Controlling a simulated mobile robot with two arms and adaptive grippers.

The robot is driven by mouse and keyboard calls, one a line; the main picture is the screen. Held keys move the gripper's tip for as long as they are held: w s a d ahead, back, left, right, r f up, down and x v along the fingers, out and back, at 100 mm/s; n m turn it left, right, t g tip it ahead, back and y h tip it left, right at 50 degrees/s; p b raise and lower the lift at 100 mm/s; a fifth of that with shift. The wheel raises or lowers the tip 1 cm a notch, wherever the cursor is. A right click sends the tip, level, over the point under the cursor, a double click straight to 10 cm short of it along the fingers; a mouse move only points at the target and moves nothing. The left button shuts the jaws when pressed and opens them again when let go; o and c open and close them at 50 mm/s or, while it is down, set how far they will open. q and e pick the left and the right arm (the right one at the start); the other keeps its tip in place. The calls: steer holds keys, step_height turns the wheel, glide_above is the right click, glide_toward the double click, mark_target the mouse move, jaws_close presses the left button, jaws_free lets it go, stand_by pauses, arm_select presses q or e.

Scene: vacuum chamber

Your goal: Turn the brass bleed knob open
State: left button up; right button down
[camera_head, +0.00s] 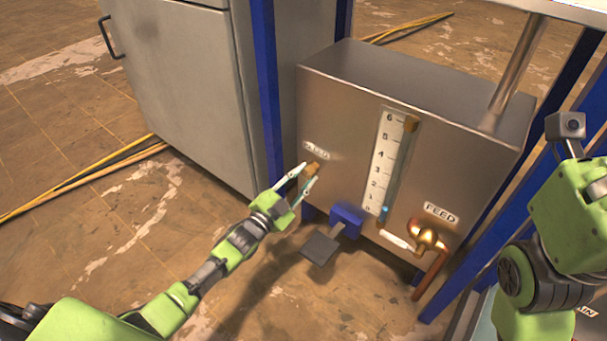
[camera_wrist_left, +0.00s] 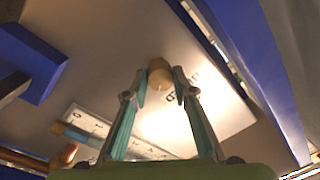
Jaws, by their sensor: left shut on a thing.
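The brass bleed knob (camera_head: 313,168) sticks out of the left part of the steel box's front face, just below a label that reads as BLEED. My left gripper (camera_head: 308,174) reaches it from the lower left and is shut on it. In the left wrist view the knob (camera_wrist_left: 159,72) sits between the two fingertips (camera_wrist_left: 160,86), with a finger on each side, and its round end shows. The fingers partly cover the knob in the head view. My right arm is at the right edge, but its fingers are not in view.
The steel box (camera_head: 340,120) carries a level gauge (camera_head: 388,160) numbered up to 6 and a brass FEED valve (camera_head: 427,238) with a copper pipe. A blue bracket with a dark pedal (camera_head: 320,247) is below. Blue posts flank the box; a grey cabinet (camera_head: 180,90) stands left.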

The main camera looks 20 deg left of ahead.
arm_select(q)
steer(key=m, duration=0.3)
steer(key=shift+m, duration=0.4)
steer(key=m, duration=0.3)
steer(key=shift+f+h, duration=0.1)
steer(key=shift+h, duration=0.2)
steer(key=shift+m, duration=0.4)
steer(key=o, duration=1.1)
steer(key=shift+s, duration=0.1)
steer(key=v, duration=1.2)
